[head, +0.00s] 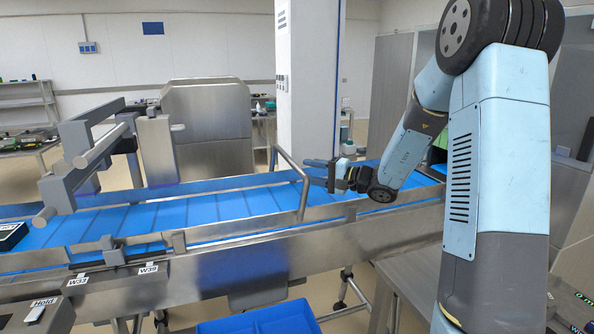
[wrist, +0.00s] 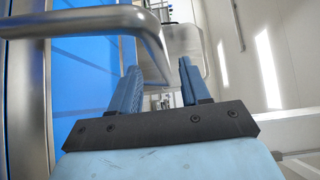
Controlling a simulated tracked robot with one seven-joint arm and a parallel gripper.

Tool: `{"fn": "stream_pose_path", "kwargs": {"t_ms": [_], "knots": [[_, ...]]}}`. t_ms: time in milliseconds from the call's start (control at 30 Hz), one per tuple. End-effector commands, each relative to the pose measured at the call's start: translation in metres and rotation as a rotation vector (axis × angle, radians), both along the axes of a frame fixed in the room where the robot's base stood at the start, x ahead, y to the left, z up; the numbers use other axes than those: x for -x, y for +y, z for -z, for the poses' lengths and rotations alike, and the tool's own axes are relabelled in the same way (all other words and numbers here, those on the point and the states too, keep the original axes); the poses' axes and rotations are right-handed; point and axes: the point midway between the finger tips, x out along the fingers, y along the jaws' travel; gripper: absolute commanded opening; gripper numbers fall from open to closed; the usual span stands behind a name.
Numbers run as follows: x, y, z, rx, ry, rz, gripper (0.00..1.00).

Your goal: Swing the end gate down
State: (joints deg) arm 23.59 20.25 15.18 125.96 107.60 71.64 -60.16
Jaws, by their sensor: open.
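The end gate (head: 305,195) is a bent grey metal tube standing raised across the blue conveyor belt. Its upper part slopes up and left to a bend above the belt. In the wrist view the gate (wrist: 80,22) crosses the top left and curves down towards the gap between my fingers. My gripper (head: 313,172) is open, its fingers pointing left at the gate's upright part. It also shows in the wrist view (wrist: 158,68), with nothing clasped. I cannot tell whether a finger touches the tube.
The blue conveyor belt (head: 235,203) runs between metal rails below the gate. A grey clamp-like frame (head: 90,155) stands over the belt at left. A white column (head: 308,80) rises behind. A blue crate (head: 265,321) sits below the conveyor.

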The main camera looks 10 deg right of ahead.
Motion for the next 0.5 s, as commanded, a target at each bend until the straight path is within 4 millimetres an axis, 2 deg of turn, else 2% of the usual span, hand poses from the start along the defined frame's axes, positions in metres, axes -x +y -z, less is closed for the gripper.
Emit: {"fn": "stream_pose_path", "kwargs": {"t_ms": [200,500], "knots": [[-0.018,0.028,0.001,-0.001,0.001,-0.003,0.46],[-0.029,0.044,0.001,0.000,0.000,-0.002,0.46]]}}
